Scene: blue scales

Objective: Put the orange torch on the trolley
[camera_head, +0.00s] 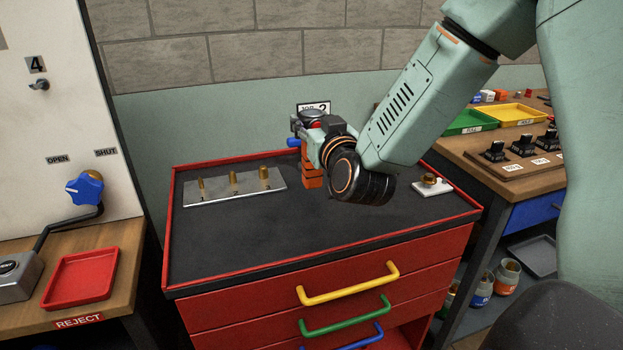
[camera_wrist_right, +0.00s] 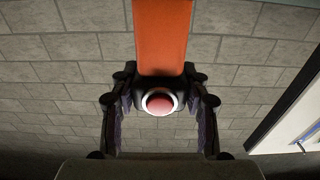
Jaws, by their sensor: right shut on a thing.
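The orange torch (camera_head: 313,178) is upright over the back middle of the red trolley (camera_head: 215,250), which has a black top. My right gripper (camera_head: 310,140) is shut on the torch and hides much of its upper part. I cannot tell whether the torch's lower end touches the trolley top. In the right wrist view, the orange torch body (camera_wrist_right: 163,38) comes down from the top edge to a black collar and a pale red round end, between the two fingers (camera_wrist_right: 160,110). My left gripper is not in view.
A metal plate with brass pegs (camera_head: 235,187) lies on the trolley's left side. A small white block with a brass part (camera_head: 432,187) sits at its right. A red reject tray (camera_head: 82,278) is on the left bench. Green and yellow trays (camera_head: 515,114) stand on the right bench. The trolley's front is clear.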

